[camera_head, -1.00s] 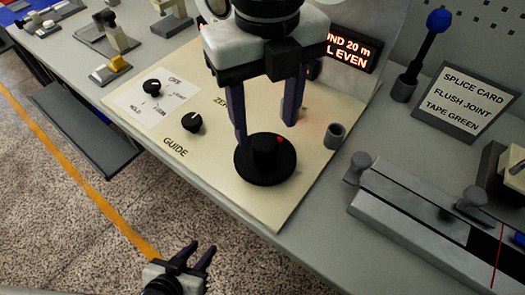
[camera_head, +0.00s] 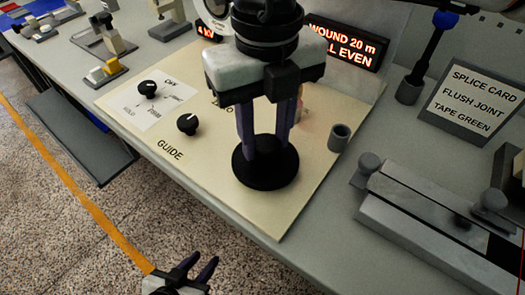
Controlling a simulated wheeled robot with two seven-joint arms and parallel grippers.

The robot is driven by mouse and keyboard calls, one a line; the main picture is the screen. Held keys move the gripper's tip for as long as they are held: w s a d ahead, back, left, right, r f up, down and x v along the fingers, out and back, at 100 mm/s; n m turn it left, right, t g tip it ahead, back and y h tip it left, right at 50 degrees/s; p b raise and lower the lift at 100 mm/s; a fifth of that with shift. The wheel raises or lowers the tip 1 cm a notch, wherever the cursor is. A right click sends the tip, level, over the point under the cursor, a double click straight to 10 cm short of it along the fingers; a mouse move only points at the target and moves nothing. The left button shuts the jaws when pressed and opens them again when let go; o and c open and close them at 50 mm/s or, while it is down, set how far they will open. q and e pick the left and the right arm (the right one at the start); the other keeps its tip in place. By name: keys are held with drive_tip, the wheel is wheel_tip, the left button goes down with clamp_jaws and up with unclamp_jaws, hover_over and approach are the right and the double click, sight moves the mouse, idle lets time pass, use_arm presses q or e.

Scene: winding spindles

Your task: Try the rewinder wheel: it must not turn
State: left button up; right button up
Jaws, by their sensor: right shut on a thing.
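A black round wheel (camera_head: 265,178) with a raised hub lies on the cream panel (camera_head: 310,185). My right gripper (camera_head: 264,148) points down over it and is shut on the wheel's hub, one dark finger on each side. The hub is partly hidden by the fingers, and no red mark shows on it now. My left gripper (camera_head: 197,268) is low at the bottom edge, off the bench over the floor, with its fingers apart and nothing between them.
Left of the wheel are the GUIDE knob (camera_head: 187,124) and another black knob (camera_head: 148,88). A lit display (camera_head: 340,44) reads "WOUND 20 m" and, partly hidden, "LL EVEN". A grey cup (camera_head: 340,137) and a grey splice fixture (camera_head: 425,210) stand to the right.

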drive_tip(key=shift+m+b, duration=0.5)
drive_tip(key=shift+m, duration=0.5)
drive_tip(key=shift+b, duration=0.35)
idle(0.4)
drive_tip(key=shift+n, duration=1)
drive_tip(key=o, duration=1.2)
drive_tip(key=shift+r, duration=0.15)
drive_tip(key=shift+r+p, duration=1.95)
drive_tip(key=shift+r, duration=1.45)
